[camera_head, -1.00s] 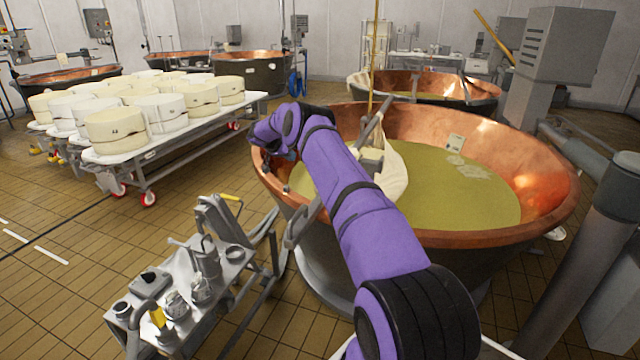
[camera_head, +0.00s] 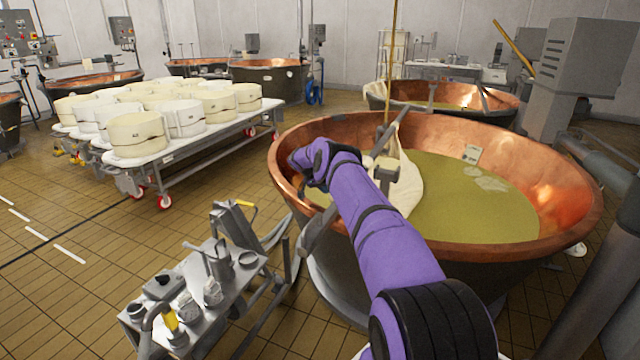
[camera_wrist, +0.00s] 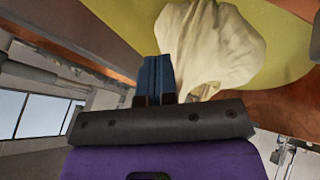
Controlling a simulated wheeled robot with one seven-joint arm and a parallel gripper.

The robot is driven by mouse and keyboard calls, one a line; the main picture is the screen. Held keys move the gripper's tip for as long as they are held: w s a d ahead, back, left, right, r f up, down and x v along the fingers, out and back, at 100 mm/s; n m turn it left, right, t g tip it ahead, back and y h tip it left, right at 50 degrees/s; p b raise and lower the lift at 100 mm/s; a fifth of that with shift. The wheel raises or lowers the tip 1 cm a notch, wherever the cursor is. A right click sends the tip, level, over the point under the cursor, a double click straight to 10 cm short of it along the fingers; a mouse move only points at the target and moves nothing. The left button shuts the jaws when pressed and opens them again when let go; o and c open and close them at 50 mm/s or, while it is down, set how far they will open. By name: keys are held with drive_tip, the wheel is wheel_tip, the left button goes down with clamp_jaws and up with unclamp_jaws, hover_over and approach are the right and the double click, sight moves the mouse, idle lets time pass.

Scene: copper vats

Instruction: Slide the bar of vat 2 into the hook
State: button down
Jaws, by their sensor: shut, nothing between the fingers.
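Vat 2, apparently the near copper vat (camera_head: 560,190), holds yellow-green liquid (camera_head: 470,205). A grey bar (camera_head: 383,143) slants over its left part, and a pale cloth (camera_head: 408,190) hangs beside it into the liquid. My purple arm crosses the bar's middle. A grey piece (camera_head: 318,235) shows at the near rim; I cannot tell whether it is the bar's end or the hook. In the wrist view my gripper (camera_wrist: 156,62) is shut and empty, its blue-grey fingers in front of the cloth (camera_wrist: 215,40). The head view hides the fingers, and I see no clear contact with the bar.
A steel stand with tools (camera_head: 200,295) is close to the vat's left. A white table of cheese wheels (camera_head: 160,160) stands farther left. A wooden pole (camera_head: 391,60) rises above the cloth. A grey cabinet (camera_head: 575,65) stands at the right. Tiled floor is open at lower left.

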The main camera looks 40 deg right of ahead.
drive_tip(key=shift+s+d+f, duration=0.1)
drive_tip(key=shift+s+d, duration=0.2)
drive_tip(key=shift+s, duration=0.35)
drive_tip(key=shift+s+d+r, duration=0.1)
drive_tip(key=shift+s+d, duration=0.15)
drive_tip(key=shift+s, duration=0.35)
drive_tip(key=shift+s+d+f, duration=0.1)
drive_tip(key=shift+s+d, duration=0.2)
drive_tip(key=shift+s, duration=0.35)
